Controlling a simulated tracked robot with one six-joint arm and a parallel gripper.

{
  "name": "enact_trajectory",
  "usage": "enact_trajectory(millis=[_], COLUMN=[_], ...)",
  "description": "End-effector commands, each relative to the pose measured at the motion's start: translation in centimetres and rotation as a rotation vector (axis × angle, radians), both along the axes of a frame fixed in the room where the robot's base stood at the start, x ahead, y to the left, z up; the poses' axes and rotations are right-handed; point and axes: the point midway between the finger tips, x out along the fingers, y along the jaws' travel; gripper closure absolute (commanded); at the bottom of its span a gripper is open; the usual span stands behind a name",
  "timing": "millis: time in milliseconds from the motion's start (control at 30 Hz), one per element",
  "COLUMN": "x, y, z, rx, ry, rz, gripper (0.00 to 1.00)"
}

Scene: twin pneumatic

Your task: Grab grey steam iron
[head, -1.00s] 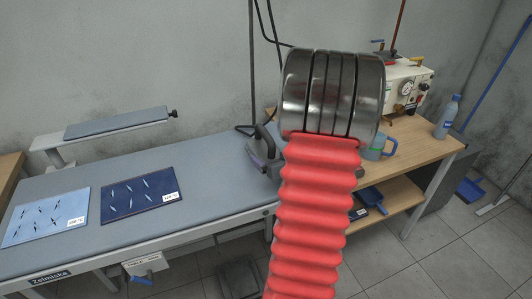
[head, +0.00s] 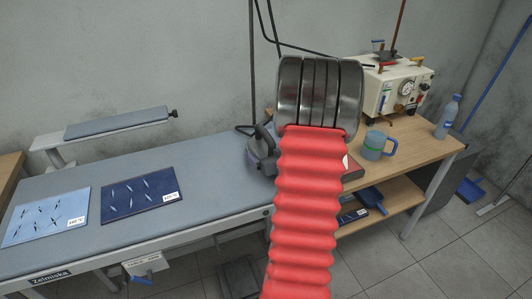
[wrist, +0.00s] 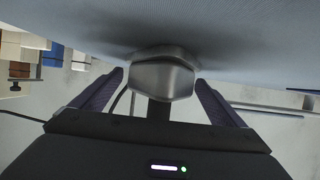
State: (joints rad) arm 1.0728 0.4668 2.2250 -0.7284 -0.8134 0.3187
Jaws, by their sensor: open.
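The grey steam iron (head: 262,148) sits at the right end of the grey ironing table (head: 210,185) in the head view. My arm covers its right part. In the wrist view, a grey, metallic, blocky body (wrist: 166,76) that looks like the iron lies between my fingers, against the grey cloth surface at the top of the picture. My gripper (wrist: 160,82) is open, with one dark finger on each side of it. I cannot tell whether either finger touches it. The gripper is hidden behind my arm in the head view.
A blue mug (head: 374,146), a bottle (head: 447,117) and a cream control box (head: 398,88) stand on the wooden table (head: 420,150) at right. Dark cables hang behind the iron.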

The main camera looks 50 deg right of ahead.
Motion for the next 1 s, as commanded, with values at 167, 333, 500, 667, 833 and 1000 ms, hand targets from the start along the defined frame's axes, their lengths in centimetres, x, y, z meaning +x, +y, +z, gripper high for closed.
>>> enact_trajectory(millis=[167, 333, 500, 667, 833, 1000], x=[-0.01, -0.02, -0.02, -0.03, -0.04, -0.04], y=[-0.01, 0.00, -0.01, -0.03, -0.04, -0.04], z=[0.01, 0.02, 0.02, 0.02, 0.02, 0.02], rx=[0.000, 0.000, 0.000, 0.000, 0.000, 0.000], ry=[0.000, 0.000, 0.000, 0.000, 0.000, 0.000], rz=[0.000, 0.000, 0.000, -0.001, -0.001, -0.001], gripper=[0.13, 0.25, 0.37, 0.48, 0.60, 0.72])
